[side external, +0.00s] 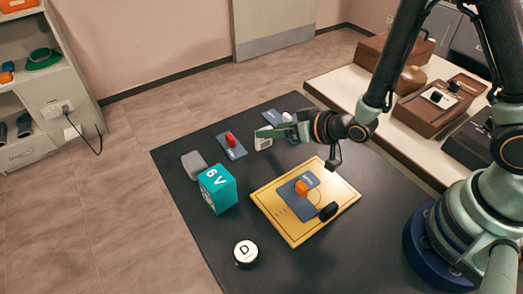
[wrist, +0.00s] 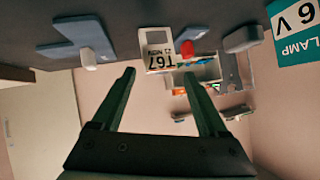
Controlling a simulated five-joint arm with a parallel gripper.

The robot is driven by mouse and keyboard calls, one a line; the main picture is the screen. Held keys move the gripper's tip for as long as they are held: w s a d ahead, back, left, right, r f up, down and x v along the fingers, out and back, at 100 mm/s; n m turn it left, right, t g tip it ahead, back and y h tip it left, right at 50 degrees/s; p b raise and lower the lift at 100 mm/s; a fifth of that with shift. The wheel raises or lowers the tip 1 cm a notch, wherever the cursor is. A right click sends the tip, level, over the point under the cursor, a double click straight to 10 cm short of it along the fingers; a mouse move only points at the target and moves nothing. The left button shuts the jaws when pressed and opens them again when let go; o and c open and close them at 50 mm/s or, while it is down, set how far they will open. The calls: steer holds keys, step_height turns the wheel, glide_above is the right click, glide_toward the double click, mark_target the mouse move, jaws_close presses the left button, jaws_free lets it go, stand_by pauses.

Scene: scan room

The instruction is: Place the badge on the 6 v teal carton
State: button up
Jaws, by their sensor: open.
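The teal carton (side external: 217,188), marked 6 V, stands on the dark mat at the left. In the wrist view the carton (wrist: 297,32) is partly cut off at the upper right. A small white piece with the print T67 (wrist: 160,52), which looks like the badge, shows just beyond my fingertips in the wrist view. In the side view the badge (side external: 263,143) seems to be the pale piece by my fingertips. My gripper (side external: 264,132) is open, with its two green fingers (wrist: 159,74) apart. I cannot tell whether they touch the badge.
Blue plates with a red knob (side external: 231,140) and a white knob (side external: 287,118) flank the badge. A grey block (side external: 193,164) stands behind the carton. A yellow board (side external: 278,222) carries a blue plate with an orange knob.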

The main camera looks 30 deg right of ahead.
steer(key=shift+x, duration=3.75)
steer(key=c, duration=1.2)
steer(key=shift+r, duration=0.1)
step_height(320, 180, up, 19)
steer(key=d+r+m+h, duration=0.1)
steer(key=d+r, duration=0.2)
steer(key=d, duration=0.2)
steer(key=d+r+m+h, duration=0.1)
steer(key=d+r, duration=0.3)
steer(key=d, duration=0.1)
steer(key=s+d+r+m+h, duration=0.1)
steer(key=d+r, duration=0.3)
steer(key=d, duration=0.1)
steer(key=shift+s+r+m+t+h, duration=0.1)
steer(key=shift+m+t+h, duration=0.2)
steer(key=shift+a, duration=0.1)
